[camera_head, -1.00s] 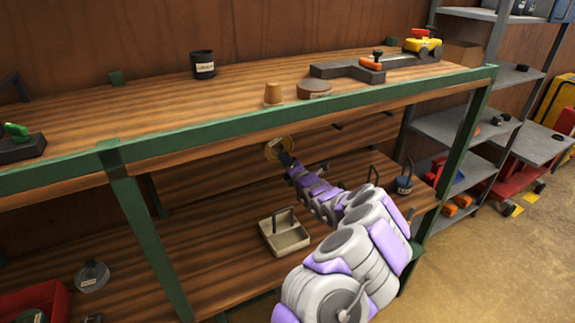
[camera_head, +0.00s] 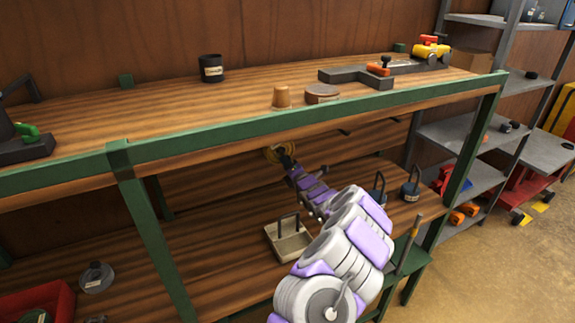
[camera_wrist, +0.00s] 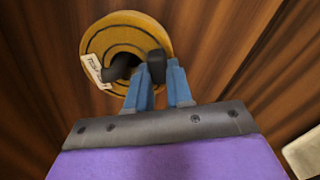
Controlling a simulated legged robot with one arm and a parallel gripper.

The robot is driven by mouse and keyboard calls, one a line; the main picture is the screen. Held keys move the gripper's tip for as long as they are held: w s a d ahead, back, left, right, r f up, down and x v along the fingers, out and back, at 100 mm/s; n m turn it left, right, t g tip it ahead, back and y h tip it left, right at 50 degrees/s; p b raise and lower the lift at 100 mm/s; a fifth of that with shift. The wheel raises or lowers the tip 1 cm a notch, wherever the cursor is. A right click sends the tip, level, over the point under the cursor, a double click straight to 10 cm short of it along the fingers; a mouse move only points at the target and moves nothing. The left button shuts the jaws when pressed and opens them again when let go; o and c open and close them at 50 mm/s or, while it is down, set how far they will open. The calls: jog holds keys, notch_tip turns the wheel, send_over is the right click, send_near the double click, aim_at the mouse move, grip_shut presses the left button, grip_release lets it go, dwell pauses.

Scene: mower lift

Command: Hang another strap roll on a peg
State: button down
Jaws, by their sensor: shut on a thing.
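The strap roll is a yellow-orange disc (camera_wrist: 112,38) with a white label; in the head view it is a small round shape (camera_head: 272,153) under the bench's top shelf. My gripper (camera_wrist: 158,75) is shut on a dark piece at the roll's front, between its blue fingertips. In the head view my gripper (camera_head: 286,158) is small and partly hidden by the roll and the shelf edge. A dark curved piece comes out of the roll's hole; I cannot tell whether it is a peg or part of the roll. Two dark pegs (camera_head: 345,132) (camera_head: 398,119) stick out from the back board farther right.
The green front rail (camera_head: 230,140) of the top shelf runs just above my gripper. A beige tray (camera_head: 272,240) and dark handled items (camera_head: 411,190) stand on the lower shelf.

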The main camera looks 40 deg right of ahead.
dwell(0.3)
jog(key=c, duration=0.9)
grip_release()
jog(key=shift+c, duration=0.2)
jog(key=p+v, duration=0.7)
jog(key=v, duration=1.7)
jog(key=shift+a, duration=0.2)
jog(key=shift+s, duration=0.15)
